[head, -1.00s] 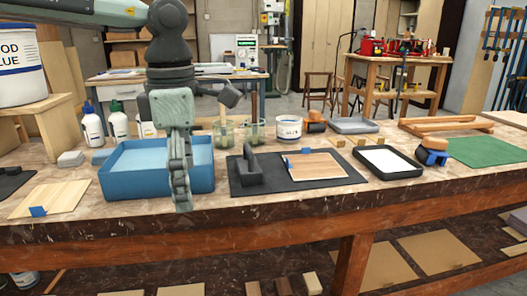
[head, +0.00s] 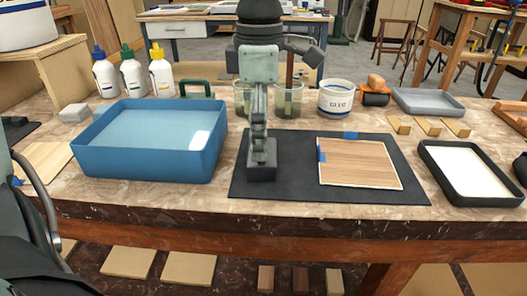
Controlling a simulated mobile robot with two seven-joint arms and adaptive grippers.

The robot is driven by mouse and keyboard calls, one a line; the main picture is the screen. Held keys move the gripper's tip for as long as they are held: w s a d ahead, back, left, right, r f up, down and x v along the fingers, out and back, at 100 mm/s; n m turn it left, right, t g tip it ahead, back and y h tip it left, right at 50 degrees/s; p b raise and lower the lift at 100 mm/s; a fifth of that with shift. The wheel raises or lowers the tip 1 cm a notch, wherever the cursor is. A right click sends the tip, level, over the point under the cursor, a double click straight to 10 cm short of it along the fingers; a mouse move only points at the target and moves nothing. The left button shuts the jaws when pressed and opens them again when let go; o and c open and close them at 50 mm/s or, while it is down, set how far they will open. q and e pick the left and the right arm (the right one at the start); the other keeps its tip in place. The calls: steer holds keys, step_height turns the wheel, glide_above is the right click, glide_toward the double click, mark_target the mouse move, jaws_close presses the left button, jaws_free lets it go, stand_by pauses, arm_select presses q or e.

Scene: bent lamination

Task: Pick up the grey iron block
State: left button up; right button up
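The grey iron block (head: 262,174) is a dark block standing on the black mat (head: 300,198), near the mat's left end. My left gripper (head: 259,152) points straight down over it, with its fingertips at the block's top, where they overlap the handle. The fingers are seen edge-on, so I cannot tell whether they are open or shut, or whether they touch the handle. The handle is mostly hidden behind them. The block appears to rest on the mat. My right gripper is not in view.
A blue tub (head: 150,165) stands close on the left. A wooden panel (head: 360,164) with blue tape lies on the mat to the right. Glass jars (head: 289,101) and a glue pot (head: 335,98) stand behind. A black tray (head: 470,175) sits at the right.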

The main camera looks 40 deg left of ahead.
arm_select(q)
steer(key=f, duration=0.3)
steer(key=shift+w+f, duration=0.25)
steer(key=shift+f, duration=0.1)
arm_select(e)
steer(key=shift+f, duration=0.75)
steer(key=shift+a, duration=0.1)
arm_select(q)
steer(key=shift+c, duration=1)
steer(key=c, duration=1.7)
steer(key=shift+w+r, duration=0.1)
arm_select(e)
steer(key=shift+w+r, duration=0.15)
